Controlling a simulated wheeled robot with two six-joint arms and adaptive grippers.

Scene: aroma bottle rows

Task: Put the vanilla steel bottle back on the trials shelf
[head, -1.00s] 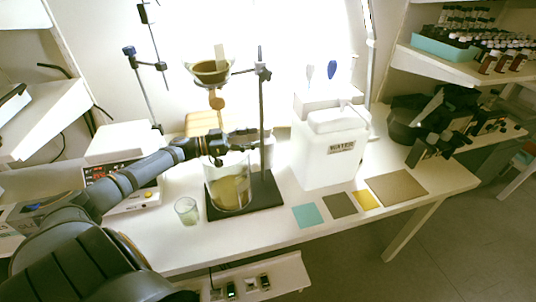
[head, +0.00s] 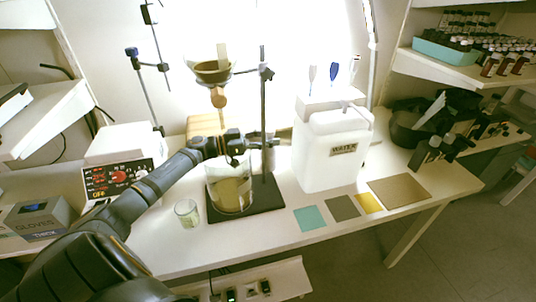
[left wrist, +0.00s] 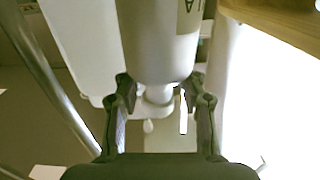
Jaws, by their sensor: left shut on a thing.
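My left gripper (head: 262,138) is above the white table, behind the glass beaker and close to the stand rod. It is shut on a pale cylindrical bottle, likely the vanilla steel bottle, which shows only as a short grey-tan piece (head: 284,134) in the head view. In the left wrist view the bottle (left wrist: 160,45) fills the upper middle, between the two fingers of the gripper (left wrist: 165,100). Part of a dark-lettered label shows at its edge; I cannot read the name. My right gripper is out of view. No trials shelf label is readable.
The beaker (head: 230,188) stands on a black stand base beside a small glass (head: 187,212). A white water container (head: 328,150) stands just right of my gripper. Colored mats (head: 308,218) lie at the front. Right shelves (head: 460,70) hold several small bottles.

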